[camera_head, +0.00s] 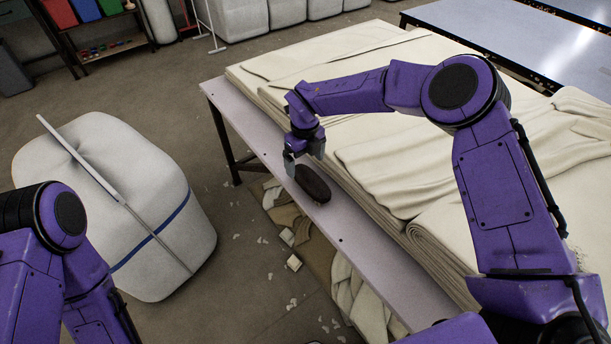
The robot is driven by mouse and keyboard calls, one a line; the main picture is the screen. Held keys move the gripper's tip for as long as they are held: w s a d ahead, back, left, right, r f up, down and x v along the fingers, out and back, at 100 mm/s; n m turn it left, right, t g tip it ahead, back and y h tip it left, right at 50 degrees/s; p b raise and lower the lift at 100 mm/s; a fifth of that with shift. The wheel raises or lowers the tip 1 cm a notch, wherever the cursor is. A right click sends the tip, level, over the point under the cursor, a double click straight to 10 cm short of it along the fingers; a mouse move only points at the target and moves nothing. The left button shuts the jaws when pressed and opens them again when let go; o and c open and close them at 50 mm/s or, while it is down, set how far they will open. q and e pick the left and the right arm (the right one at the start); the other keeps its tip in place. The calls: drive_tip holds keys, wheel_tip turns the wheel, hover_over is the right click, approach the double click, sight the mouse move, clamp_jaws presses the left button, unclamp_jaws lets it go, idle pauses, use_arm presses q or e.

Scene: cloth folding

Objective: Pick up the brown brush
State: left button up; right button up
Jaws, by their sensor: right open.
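The brown brush (313,184) is a dark oval lying on the pale tabletop strip along the table's left edge. My right gripper (294,172) points down at the far end of the brush. It is open, with one finger on the left side of the brush's end. The other finger is partly hidden, and I cannot tell whether either finger touches the brush. Of my left arm only purple links show at the lower left; its gripper is out of the picture.
Cream folded cloth (400,165) is stacked on the table (385,281), right of the brush. A large white bale (165,215) stands on the floor at the left. Scraps of cloth (290,225) lie below the table edge. The table strip nearer than the brush is clear.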

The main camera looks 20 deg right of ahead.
sight(312, 181)
drive_tip(key=s+d+f, duration=0.1)
drive_tip(key=d+f+p, duration=0.1)
drive_tip(key=f, duration=0.1)
drive_tip(key=shift+s, duration=0.4)
drive_tip(key=f+p, duration=0.1)
drive_tip(key=f, duration=0.3)
drive_tip(key=shift+a+f+p, duration=0.2)
drive_tip(key=shift+p, duration=0.1)
drive_tip(key=shift+s+a+f, duration=0.1)
drive_tip(key=shift+a+f, duration=0.05)
drive_tip(key=c, duration=1.2)
drive_tip(key=shift+o, duration=0.2)
